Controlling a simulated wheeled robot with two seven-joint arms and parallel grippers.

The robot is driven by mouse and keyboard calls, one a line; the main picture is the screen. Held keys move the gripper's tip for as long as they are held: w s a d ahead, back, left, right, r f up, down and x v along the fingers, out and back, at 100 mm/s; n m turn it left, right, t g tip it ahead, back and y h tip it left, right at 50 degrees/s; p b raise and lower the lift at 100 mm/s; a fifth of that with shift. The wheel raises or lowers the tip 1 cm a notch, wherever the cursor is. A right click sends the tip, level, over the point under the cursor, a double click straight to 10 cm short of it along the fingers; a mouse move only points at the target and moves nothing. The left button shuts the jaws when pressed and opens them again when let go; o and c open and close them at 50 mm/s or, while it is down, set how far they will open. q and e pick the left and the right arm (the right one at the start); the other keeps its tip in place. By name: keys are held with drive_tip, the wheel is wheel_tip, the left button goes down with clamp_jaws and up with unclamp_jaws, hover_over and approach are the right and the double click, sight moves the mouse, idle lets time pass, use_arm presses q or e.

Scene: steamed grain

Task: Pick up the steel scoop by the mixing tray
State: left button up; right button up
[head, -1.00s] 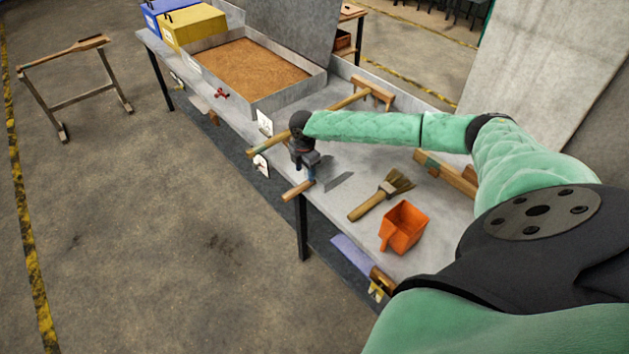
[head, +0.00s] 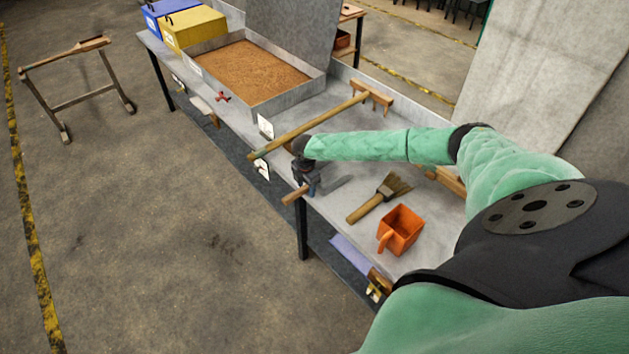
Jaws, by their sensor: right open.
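The steel scoop appears to be the tool with a wooden handle (head: 294,195) and a flat grey metal end (head: 336,182), lying at the table's front edge. My right gripper (head: 312,188) is open, pointing down over the middle of this tool and hiding part of it. I cannot tell whether the fingers touch it. The mixing tray (head: 203,74), a grey metal tray filled with brown grain, stands farther back to the left. My left gripper is not in view.
A long-handled wooden rake (head: 310,125) lies just behind my right gripper. A brush (head: 380,198) and an orange scoop (head: 400,230) lie to the right. Yellow (head: 193,27) and blue (head: 160,14) boxes stand beyond the tray.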

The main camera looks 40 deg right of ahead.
drive_tip(key=shift+c, duration=0.2)
clamp_jaws()
idle(1.1)
